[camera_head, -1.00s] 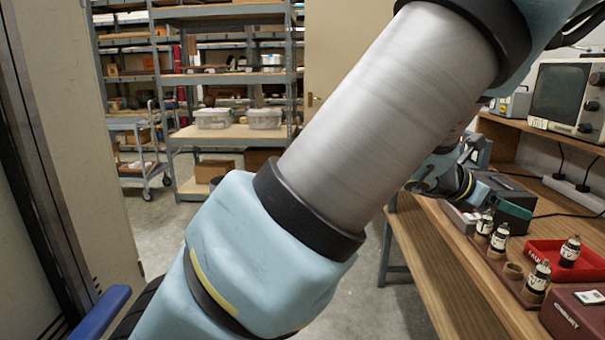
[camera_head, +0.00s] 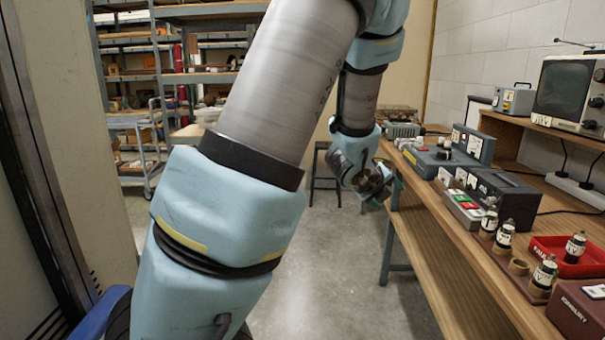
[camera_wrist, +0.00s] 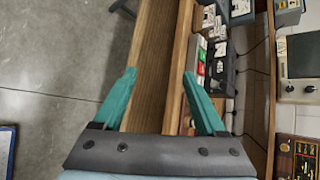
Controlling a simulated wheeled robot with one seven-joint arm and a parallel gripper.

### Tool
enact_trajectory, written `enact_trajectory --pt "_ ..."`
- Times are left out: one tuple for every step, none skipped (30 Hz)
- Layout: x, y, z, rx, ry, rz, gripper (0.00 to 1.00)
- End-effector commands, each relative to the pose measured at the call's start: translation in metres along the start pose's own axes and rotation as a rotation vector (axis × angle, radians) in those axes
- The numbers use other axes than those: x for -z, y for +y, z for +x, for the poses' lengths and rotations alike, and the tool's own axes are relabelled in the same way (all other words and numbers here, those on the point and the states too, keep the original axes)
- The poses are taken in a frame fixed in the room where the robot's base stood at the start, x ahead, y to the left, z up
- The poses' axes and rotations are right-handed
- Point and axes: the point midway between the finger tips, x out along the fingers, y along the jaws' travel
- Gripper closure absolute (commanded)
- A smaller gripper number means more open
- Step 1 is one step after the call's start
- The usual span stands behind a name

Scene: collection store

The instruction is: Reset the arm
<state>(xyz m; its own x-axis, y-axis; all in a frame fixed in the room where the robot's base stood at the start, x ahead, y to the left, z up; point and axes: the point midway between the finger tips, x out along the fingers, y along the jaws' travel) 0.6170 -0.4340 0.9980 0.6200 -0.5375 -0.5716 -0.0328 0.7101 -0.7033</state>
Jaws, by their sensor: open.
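My arm rises across the middle of the head view, and my gripper (camera_head: 376,186) hangs off the left edge of the wooden workbench (camera_head: 425,263), over the floor. In the wrist view my gripper (camera_wrist: 161,98) shows two green fingers spread apart with nothing between them. The bench edge (camera_wrist: 155,60) runs beneath and beyond the fingers in that view. The gripper appears empty and apart from the things on the bench.
The bench bears several vacuum tubes (camera_head: 504,236), a red tray (camera_head: 556,258), a maroon box (camera_head: 580,308), a dark instrument (camera_head: 503,197) and a blue-grey device (camera_head: 432,160). An oscilloscope (camera_head: 565,90) stands on the raised shelf. A stool (camera_head: 323,170) and shelving stand behind. Floor (camera_head: 330,270) is clear.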

Motion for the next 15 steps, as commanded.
enact_trajectory --pt "-0.017 0.028 -0.009 -0.067 -0.042 -0.181 0.26" --pt "-0.025 0.043 -0.015 -0.108 -0.067 -0.294 0.26" --pt "-0.032 0.063 -0.023 -0.159 -0.101 -0.444 0.26" --pt "-0.037 0.078 -0.030 -0.196 -0.128 -0.557 0.26" --pt "-0.040 0.092 -0.038 -0.232 -0.156 -0.669 0.26" --pt "-0.044 0.110 -0.049 -0.277 -0.196 -0.818 0.26" --pt "-0.045 0.124 -0.058 -0.311 -0.228 -0.929 0.26" --pt "-0.045 0.136 -0.067 -0.341 -0.261 -1.040 0.26" --pt "-0.044 0.152 -0.080 -0.382 -0.307 -1.185 0.26" --pt "-0.043 0.164 -0.089 -0.411 -0.343 -1.294 0.26" --pt "-0.041 0.174 -0.100 -0.439 -0.381 -1.402 0.26" --pt "-0.036 0.187 -0.113 -0.477 -0.434 -1.544 0.26" --pt "-0.032 0.196 -0.123 -0.502 -0.474 -1.647 0.26" --pt "-0.027 0.204 -0.133 -0.527 -0.515 -1.747 0.26" --pt "-0.020 0.213 -0.146 -0.558 -0.570 -1.873 0.26"
